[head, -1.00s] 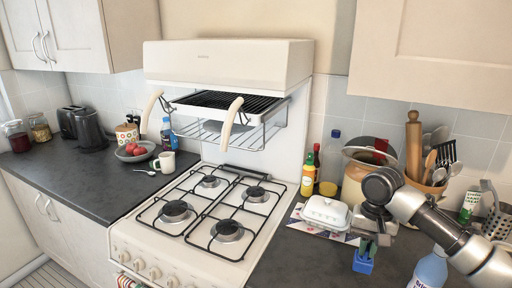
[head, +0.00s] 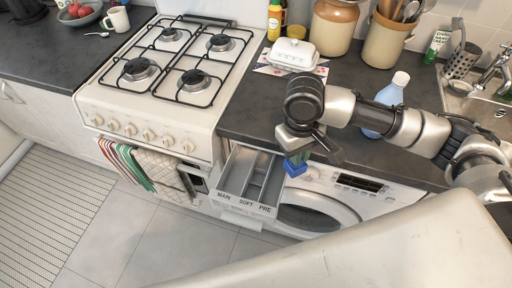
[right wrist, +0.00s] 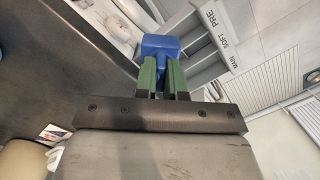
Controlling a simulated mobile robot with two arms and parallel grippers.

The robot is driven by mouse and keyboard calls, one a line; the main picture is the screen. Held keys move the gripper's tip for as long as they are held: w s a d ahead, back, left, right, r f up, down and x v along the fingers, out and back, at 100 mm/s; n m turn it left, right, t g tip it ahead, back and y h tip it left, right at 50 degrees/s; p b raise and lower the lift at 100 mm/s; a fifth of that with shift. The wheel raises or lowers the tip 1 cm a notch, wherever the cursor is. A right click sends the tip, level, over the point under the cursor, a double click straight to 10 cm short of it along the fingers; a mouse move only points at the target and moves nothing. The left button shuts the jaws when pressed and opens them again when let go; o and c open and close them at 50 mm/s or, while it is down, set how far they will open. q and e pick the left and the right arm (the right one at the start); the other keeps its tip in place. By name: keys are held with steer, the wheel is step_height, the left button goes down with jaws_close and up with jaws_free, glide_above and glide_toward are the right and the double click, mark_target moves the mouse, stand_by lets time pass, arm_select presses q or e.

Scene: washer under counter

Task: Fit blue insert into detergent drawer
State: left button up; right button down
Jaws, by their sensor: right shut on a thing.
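My right gripper (head: 297,156) is shut on the blue insert (head: 294,168), in front of the counter edge. In the right wrist view, the green fingers (right wrist: 161,78) grip the insert (right wrist: 160,44), and its wide block end sticks out past the fingertips. The detergent drawer (head: 246,208) is pulled out, with compartments marked MAIN, SOFT and PRE. The insert is at the right of the drawer, near the PRE side; I cannot tell its exact height above it. The drawer also shows in the right wrist view (right wrist: 232,52). My left gripper is out of view.
The washer (head: 375,200) sits under the dark counter (head: 345,82). A cooker (head: 150,113) with towels (head: 125,163) stands to the left. A blue bottle (head: 392,90) and a white butter dish (head: 293,53) are on the counter. The floor (head: 130,230) is clear.

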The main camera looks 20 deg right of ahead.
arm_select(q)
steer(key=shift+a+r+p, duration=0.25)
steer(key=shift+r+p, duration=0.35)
arm_select(e)
steer(key=w+a+f, duration=0.7)
steer(key=f, duration=0.2)
steer(key=shift+w+f, duration=0.3)
steer(key=shift+f, duration=0.05)
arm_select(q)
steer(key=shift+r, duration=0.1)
arm_select(e)
steer(key=shift+f, duration=0.4)
steer(key=shift+f, duration=0.1)
steer(key=c, duration=1.2)
jaws_free()
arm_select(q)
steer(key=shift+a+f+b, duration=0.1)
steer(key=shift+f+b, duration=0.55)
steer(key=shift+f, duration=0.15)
arm_select(e)
steer(key=r, duration=0.4)
steer(key=w+r, duration=0.1)
steer(key=r, duration=0.8)
steer(key=shift+w+a, duration=0.15)
steer(key=shift+w, duration=0.05)
